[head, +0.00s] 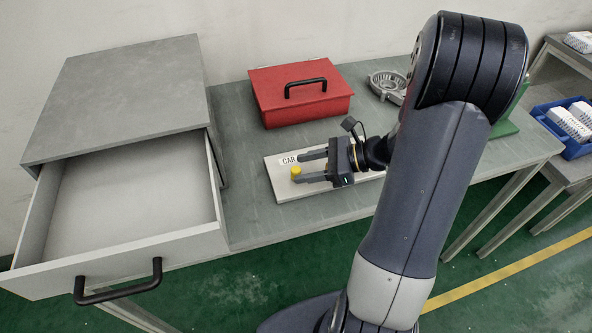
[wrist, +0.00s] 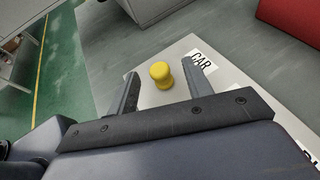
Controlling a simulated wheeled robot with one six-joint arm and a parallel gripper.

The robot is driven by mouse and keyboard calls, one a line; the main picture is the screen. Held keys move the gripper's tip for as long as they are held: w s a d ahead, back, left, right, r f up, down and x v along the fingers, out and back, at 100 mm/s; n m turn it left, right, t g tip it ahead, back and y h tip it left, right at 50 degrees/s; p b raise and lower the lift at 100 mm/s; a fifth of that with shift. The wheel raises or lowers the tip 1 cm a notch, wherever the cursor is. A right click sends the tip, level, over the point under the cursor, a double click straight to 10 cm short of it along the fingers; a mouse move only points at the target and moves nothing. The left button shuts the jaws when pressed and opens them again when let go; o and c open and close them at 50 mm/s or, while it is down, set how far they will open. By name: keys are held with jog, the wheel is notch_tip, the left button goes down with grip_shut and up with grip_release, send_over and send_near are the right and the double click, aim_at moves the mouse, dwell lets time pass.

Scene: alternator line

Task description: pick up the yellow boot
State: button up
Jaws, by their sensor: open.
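The yellow boot (head: 296,171) is a small, spool-shaped piece standing on a pale board (head: 284,190) on the workbench. The board has a label reading "CAR", partly cut off by my gripper. My gripper (head: 306,168) is open and low over the board, coming from the right. In the wrist view the yellow boot (wrist: 161,74) stands upright near the tips of the two fingers, roughly between them and nearer the left one. My gripper (wrist: 158,86) holds nothing. I cannot tell whether either finger touches the boot.
A red box (head: 300,105) with a black handle stands behind the board. An open, empty-looking drawer (head: 120,258) under a grey cabinet (head: 120,95) is at the left. A grey metal housing (head: 388,84) lies at the back. A blue crate (head: 568,146) with white parts is at the far right.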

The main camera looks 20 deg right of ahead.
aim_at(300, 169)
jog(key=shift+x, duration=1.55)
jog(key=shift+s, duration=0.1)
jog(key=c, duration=1)
